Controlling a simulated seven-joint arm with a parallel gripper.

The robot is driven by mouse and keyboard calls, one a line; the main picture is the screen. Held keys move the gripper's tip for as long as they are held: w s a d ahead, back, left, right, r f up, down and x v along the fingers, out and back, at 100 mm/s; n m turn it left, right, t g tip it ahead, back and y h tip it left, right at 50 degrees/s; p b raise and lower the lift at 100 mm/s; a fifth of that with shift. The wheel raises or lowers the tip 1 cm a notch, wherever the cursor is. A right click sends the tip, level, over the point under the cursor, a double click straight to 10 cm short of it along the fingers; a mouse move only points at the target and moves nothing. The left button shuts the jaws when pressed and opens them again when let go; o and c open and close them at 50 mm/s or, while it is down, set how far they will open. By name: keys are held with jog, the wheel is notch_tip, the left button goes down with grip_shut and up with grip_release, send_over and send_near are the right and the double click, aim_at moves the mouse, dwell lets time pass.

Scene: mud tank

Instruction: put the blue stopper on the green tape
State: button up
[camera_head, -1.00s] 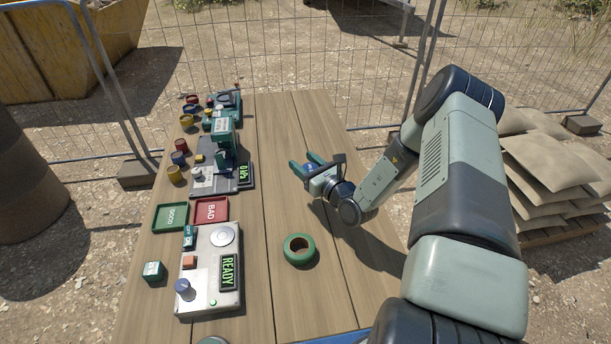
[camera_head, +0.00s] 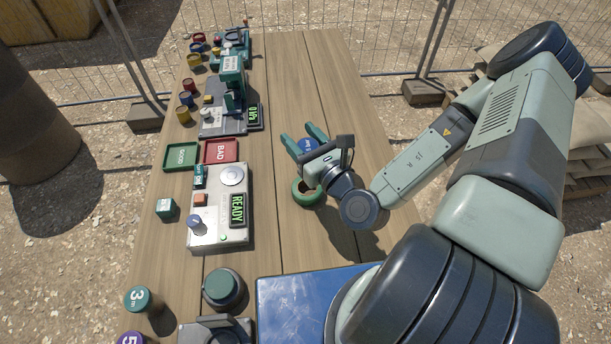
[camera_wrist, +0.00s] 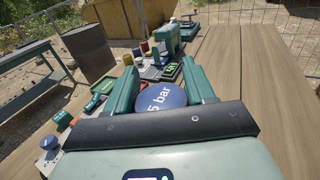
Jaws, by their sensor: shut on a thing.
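The blue stopper (camera_head: 309,146) is held between the two green fingers of my gripper (camera_head: 298,132). In the wrist view the round blue top of the stopper (camera_wrist: 160,97) faces the camera, with "5 bar" lettering, between the fingers. The green tape (camera_head: 306,204), a ring, lies flat on the wooden table. In the head view my gripper's body overlaps the far part of the tape. The stopper shows just beyond the tape and apart from it. The stopper's underside is hidden, and I cannot tell its exact height.
A grey device with a READY display (camera_head: 237,210) stands left of the tape. Green (camera_head: 182,157) and red (camera_head: 221,151) trays lie behind it. A blue panel (camera_head: 300,297) and a dark, green-topped round object (camera_head: 222,287) are at the front. The table's right half is mostly clear.

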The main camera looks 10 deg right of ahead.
notch_tip(320, 180, down, 9)
jog(key=shift+r, duration=0.2)
dwell(0.3)
jog(key=o, duration=1.1)
jog(key=shift+f, duration=0.1)
jog(key=shift+c, duration=0.2)
jog(key=v, duration=0.4)
jog(key=shift+s+d, duration=0.1)
jog(key=shift+s, duration=0.1)
notch_tip(320, 180, up, 7)
jog(key=shift+s, duration=0.25)
